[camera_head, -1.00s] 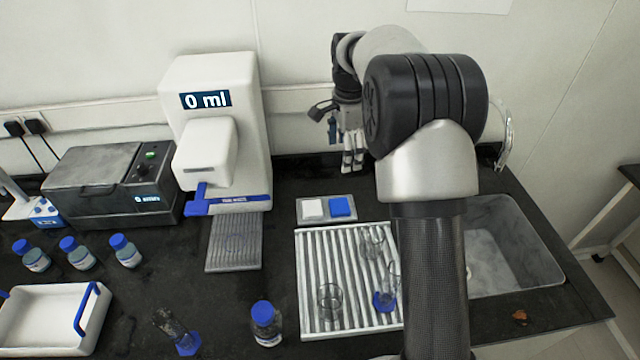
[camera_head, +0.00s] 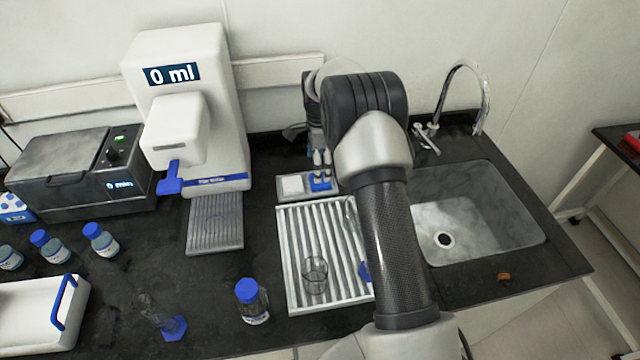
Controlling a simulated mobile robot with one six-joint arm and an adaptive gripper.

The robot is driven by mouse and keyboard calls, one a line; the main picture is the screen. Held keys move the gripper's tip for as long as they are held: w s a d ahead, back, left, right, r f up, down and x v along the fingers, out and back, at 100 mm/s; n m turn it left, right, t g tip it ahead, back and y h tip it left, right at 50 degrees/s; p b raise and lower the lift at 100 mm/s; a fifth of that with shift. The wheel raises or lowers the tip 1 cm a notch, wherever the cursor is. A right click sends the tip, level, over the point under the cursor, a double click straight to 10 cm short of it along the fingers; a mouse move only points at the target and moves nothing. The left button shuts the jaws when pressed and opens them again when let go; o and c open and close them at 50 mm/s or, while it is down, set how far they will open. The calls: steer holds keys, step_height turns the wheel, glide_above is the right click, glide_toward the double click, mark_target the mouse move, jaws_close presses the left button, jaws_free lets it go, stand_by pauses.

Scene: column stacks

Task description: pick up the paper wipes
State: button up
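A small grey tray (camera_head: 292,198) on the bench holds a flat white square (camera_head: 292,184) on its left and a blue piece (camera_head: 319,176) on its right. Both are small in view, and I cannot tell for sure which one is the paper wipes. My gripper (camera_head: 321,182) points down at the tray's right half, with its fingers in front of the blue piece and partly hiding it. Whether the fingers touch or hold the blue piece is not clear. The white square is clear of the fingers.
A ribbed white drain rack (camera_head: 295,260) with glassware lies in front of the tray. A white dispenser (camera_head: 185,90) reading 0 ml stands to the left. A sink (camera_head: 500,215) with a tall tap (camera_head: 485,100) is right of my arm. A blue-capped bottle (camera_head: 252,300) stands near the front.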

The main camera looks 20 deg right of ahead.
steer(key=shift+s+f+b, duration=0.1)
steer(key=shift+f+b, duration=0.75)
steer(key=shift+f, duration=1.85)
steer(key=shift+c, duration=0.3)
steer(key=c, duration=0.8)
steer(key=shift+r, duration=0.15)
step_height(320, 180, up, 20)
steer(key=p, duration=0.4)
steer(key=shift+p, duration=0.4)
